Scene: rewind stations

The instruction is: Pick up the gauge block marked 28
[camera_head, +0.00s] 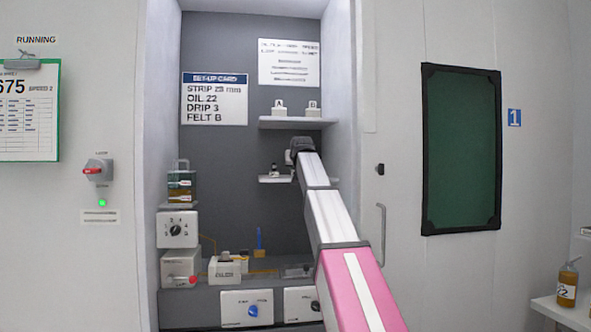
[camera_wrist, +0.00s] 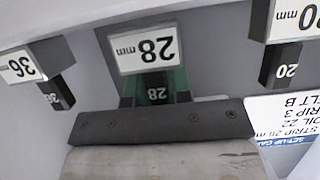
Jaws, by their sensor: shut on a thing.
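The gauge block marked 28 (camera_wrist: 157,94) is a dark block, shown upside down in the wrist view. My gripper (camera_wrist: 156,88) is shut on it, with a greenish finger on each side. The block is right by its white "28 mm" label (camera_wrist: 146,49); I cannot tell if it is touching the stand behind that label. In the head view my gripper (camera_head: 301,147) is at the small lower shelf (camera_head: 272,179) in the alcove, and my arm hides the 28 block there.
A block marked 36 (camera_wrist: 59,93) and a block marked 20 (camera_wrist: 284,69) stand on either side, each with its label. An upper shelf (camera_head: 296,123) with white items A and B is just above my gripper. The alcove's right wall (camera_head: 341,100) is close to my arm.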

